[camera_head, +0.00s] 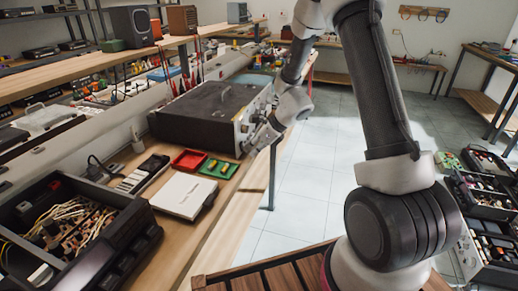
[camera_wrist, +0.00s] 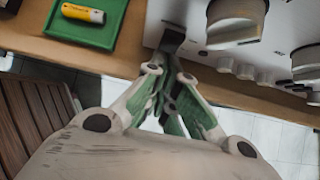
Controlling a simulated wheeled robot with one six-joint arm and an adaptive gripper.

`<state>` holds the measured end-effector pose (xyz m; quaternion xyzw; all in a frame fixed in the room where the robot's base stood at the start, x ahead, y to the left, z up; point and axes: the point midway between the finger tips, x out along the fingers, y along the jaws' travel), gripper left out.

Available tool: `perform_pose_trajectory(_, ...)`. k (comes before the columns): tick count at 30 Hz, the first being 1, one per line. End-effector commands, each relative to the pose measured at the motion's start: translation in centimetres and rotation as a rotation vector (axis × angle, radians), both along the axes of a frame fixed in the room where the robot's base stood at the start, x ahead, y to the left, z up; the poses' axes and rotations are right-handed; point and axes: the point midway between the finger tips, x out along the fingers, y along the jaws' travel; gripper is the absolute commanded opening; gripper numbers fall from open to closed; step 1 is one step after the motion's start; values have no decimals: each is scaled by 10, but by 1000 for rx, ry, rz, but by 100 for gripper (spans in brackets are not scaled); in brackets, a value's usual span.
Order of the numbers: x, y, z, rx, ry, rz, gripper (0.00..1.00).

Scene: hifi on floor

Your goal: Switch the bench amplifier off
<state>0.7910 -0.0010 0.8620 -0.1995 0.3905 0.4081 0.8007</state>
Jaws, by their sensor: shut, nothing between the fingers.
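The bench amplifier (camera_head: 203,113), a dark-topped box with a silver front panel, sits on the workbench in the head view. The wrist view shows its silver front panel (camera_wrist: 285,20) from close by, with large knobs at the upper right and several small knobs below them. A small dark lever (camera_wrist: 172,40) sticks out near the panel's left end. My gripper (camera_wrist: 168,80) is shut and empty, its fingertips just below the lever in the picture; I cannot tell whether they touch it. In the head view my gripper (camera_head: 250,143) is at the panel's near end, partly hiding it.
A green tray (camera_head: 218,168) with batteries, a red tray (camera_head: 189,160) and a white box (camera_head: 184,195) lie on the bench beside the amplifier. An opened black unit with wires (camera_head: 75,230) stands at the near left.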

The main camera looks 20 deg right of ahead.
Motion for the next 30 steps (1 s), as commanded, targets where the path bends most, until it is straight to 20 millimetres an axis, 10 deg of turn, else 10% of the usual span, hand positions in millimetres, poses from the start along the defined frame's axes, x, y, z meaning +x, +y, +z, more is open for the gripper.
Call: perform_pose_trajectory(30, 4, 5, 12, 2, -1, 0, 0)
